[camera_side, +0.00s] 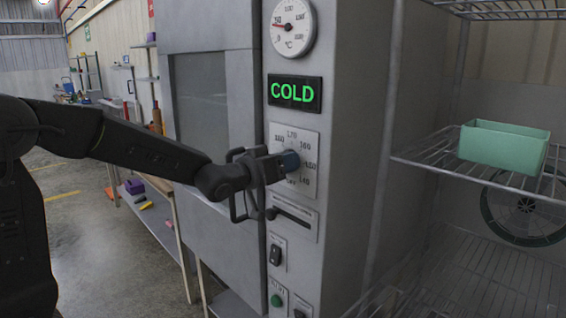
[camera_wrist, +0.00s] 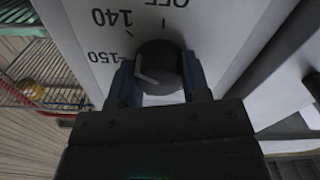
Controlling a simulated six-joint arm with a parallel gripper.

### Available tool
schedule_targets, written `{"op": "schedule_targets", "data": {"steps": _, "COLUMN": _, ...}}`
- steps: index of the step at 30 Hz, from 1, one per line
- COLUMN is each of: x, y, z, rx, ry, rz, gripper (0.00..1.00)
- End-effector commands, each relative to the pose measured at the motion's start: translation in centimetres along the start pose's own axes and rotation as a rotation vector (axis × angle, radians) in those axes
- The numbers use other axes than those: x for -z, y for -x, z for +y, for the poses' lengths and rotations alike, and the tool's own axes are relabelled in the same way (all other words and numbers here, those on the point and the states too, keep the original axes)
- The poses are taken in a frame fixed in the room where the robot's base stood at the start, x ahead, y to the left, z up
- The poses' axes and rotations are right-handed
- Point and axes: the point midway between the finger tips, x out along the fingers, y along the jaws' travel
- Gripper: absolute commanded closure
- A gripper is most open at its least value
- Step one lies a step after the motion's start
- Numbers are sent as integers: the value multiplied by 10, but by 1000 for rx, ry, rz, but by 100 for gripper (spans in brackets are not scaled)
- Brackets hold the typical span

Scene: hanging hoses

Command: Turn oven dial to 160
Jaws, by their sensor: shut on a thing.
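The oven dial is a dark round knob (camera_wrist: 158,68) on a pale plate, marked OFF, 140 and 150 where the wrist view shows it. A light line on the knob's face points towards the left in that view, on the side of the 150 label; the exact setting is hard to read. My gripper (camera_wrist: 158,85) is shut on the dial, with one blue-grey finger on each side of it. In the side view my gripper (camera_side: 274,166) reaches the dial from the left and hides part of it. The dial plate (camera_side: 308,138) carries more numbers, too small to read surely.
A display (camera_side: 294,93) above the dial reads COLD in green, under a round °C gauge (camera_side: 293,27). A slot with a dark lever (camera_side: 290,217) and a rocker switch (camera_side: 276,254) sit below. A wire rack with a green bin (camera_side: 503,146) stands right.

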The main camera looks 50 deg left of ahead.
Motion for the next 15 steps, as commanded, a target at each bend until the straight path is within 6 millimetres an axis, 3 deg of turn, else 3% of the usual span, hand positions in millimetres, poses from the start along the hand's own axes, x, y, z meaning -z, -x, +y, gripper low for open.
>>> {"op": "schedule_targets", "data": {"steps": 15, "x": -1, "y": 0, "z": 0, "rx": 0, "ry": 490, "rz": -1, "gripper": 80}}
